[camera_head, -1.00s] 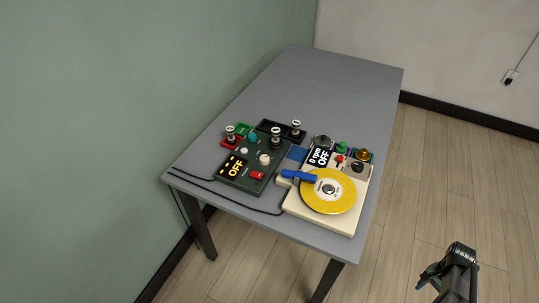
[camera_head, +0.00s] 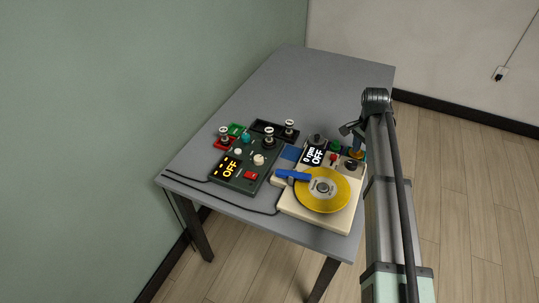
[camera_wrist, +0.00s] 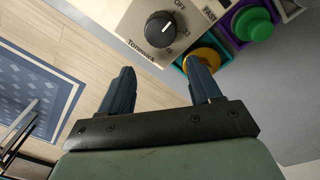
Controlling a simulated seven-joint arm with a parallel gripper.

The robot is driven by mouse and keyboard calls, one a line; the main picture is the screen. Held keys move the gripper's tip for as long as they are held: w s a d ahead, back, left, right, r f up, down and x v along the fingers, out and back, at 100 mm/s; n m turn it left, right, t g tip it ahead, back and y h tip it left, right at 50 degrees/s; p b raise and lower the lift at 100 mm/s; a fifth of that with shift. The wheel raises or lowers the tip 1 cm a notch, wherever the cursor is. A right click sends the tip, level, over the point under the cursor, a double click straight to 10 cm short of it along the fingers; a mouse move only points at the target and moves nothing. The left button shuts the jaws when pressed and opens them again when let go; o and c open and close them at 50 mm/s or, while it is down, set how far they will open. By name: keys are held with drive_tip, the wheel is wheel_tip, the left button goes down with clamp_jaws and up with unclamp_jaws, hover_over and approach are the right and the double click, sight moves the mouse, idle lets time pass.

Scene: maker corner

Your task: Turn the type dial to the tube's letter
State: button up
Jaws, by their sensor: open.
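A dark green tester box (camera_head: 246,176) sits at the left of the table's near end, its amber display (camera_head: 230,168) reading OFF. It carries a cream knob (camera_head: 259,160), a smaller white knob (camera_head: 238,151) and a red switch (camera_head: 251,175). I cannot tell which knob is the type dial; letters are too small to read. A tube (camera_head: 268,138) stands upright at the box's back right corner. My gripper (camera_head: 352,130) is open and empty over the table's right side, apart from the tester. The wrist view shows its two spread fingers (camera_wrist: 160,84).
A cream turntable (camera_head: 345,217) with a yellow record (camera_head: 322,192) lies right of the tester; its black knob (camera_wrist: 161,25) shows in the wrist view. Other tubes stand by a red tray (camera_head: 222,145) and black tray (camera_head: 277,126). The table's far half is clear.

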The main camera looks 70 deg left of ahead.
drive_tip(key=s+a+r+n, duration=0.1)
drive_tip(key=s+a+r, duration=0.2)
drive_tip(key=s+a, duration=0.35)
drive_tip(key=s+a+r, duration=0.3)
drive_tip(key=s, duration=0.7)
approach(258, 158)
drive_tip(key=shift+n+g+y, duration=0.3)
drive_tip(key=shift+n+y, duration=0.1)
drive_tip(key=f, duration=0.8)
drive_tip(key=shift+w+d+f, duration=0.3)
drive_tip(key=shift+d, duration=0.05)
drive_tip(key=c, duration=1)
drive_tip(key=shift+c, duration=0.2)
